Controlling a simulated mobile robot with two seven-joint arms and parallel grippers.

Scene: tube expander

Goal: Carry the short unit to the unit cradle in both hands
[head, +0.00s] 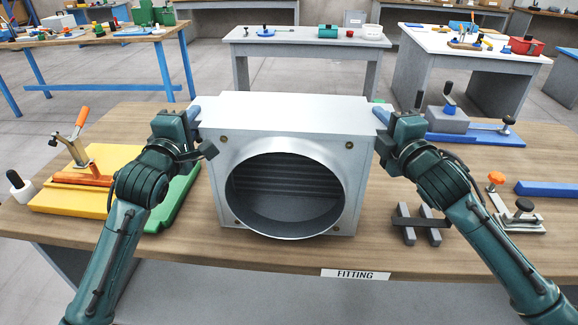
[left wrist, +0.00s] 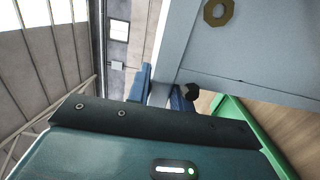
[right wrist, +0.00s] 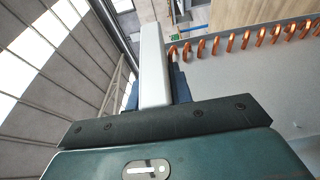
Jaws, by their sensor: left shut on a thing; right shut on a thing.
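The short unit (head: 285,112) is a silver-grey metal box with a large round collar facing me, in the middle of the head view. My left gripper (head: 195,114) is shut on its left side near the top. My right gripper (head: 381,115) is shut on its right side near the top. The unit looks about level; I cannot tell its clearance above the bench. The right wrist view shows copper bends (right wrist: 230,43) along its grey side. A green piece (head: 178,205), possibly the unit cradle, shows at the unit's left, partly hidden by my left arm and the unit.
The wooden bench (head: 300,258) carries a FITTING label. A yellow fixture (head: 70,200) with an orange-handled clamp stands at left. Dark grey blocks (head: 420,225), a toggle clamp (head: 515,215) and a blue-based vise (head: 455,120) stand at right. Other tables stand behind, across open floor.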

